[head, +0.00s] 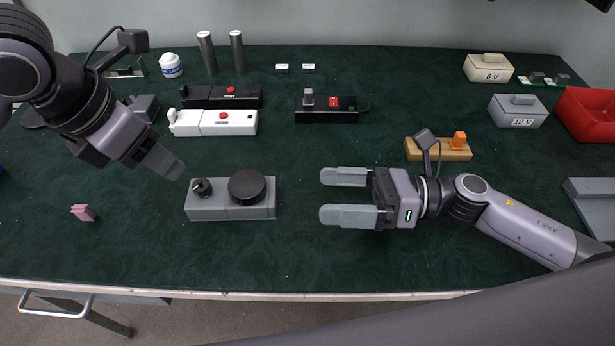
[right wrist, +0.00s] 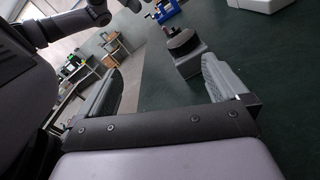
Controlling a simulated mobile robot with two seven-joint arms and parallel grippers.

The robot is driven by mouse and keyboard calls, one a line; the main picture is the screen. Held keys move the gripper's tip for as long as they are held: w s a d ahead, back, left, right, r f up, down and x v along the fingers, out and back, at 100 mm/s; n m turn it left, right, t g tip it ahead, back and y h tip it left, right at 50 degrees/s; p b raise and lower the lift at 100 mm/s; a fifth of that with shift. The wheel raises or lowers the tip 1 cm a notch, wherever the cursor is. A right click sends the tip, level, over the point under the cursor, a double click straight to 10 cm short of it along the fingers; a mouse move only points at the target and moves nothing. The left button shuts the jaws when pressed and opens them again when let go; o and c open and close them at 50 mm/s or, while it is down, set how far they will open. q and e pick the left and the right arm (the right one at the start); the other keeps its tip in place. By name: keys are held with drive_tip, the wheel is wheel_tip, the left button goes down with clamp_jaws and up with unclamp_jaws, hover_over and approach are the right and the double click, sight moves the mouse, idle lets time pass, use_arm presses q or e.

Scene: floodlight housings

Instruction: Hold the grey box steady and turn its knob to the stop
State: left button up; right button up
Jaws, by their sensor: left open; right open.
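The grey box (head: 229,211) lies on the dark green table, left of the middle in the head view. A large black round knob (head: 247,187) sits on its right half, and a smaller black part (head: 202,188) sits on its left end. My left gripper (head: 172,165) is above and left of the box, apart from it. My right gripper (head: 344,196) is open and empty to the right of the box, its fingers pointing at it across a gap. In the right wrist view the box (right wrist: 190,65) and the knob (right wrist: 181,39) show between the fingers, further off.
Behind the box stand a white unit (head: 215,123) and a black unit (head: 225,97) with red buttons. A pink piece (head: 83,212) lies at the left. A wooden block (head: 438,150) with an orange part is behind my right gripper. The table in front is clear.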

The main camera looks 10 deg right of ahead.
sight(272, 191)
drive_tip(key=w+a+r+n, duration=0.2)
drive_tip(key=a+n, duration=0.2)
drive_tip(key=a, duration=0.2)
drive_tip(key=w+f+n+g+h, duration=0.1)
drive_tip(key=w+d+f+g+h, duration=0.1)
drive_tip(key=f+h, duration=0.1)
drive_tip(key=shift+w+d+f+n, duration=0.15)
drive_tip(key=shift+w+n, duration=0.05)
drive_tip(key=shift+n, duration=0.2)
drive_tip(key=shift+w+d+f+h, duration=0.15)
drive_tip(key=shift+w+f+h, duration=0.1)
drive_tip(key=shift+f+h, duration=0.3)
drive_tip(key=shift+x, duration=3.35)
drive_tip(key=c, duration=1.2)
drive_tip(key=o, duration=1)
drive_tip(key=c, duration=0.9)
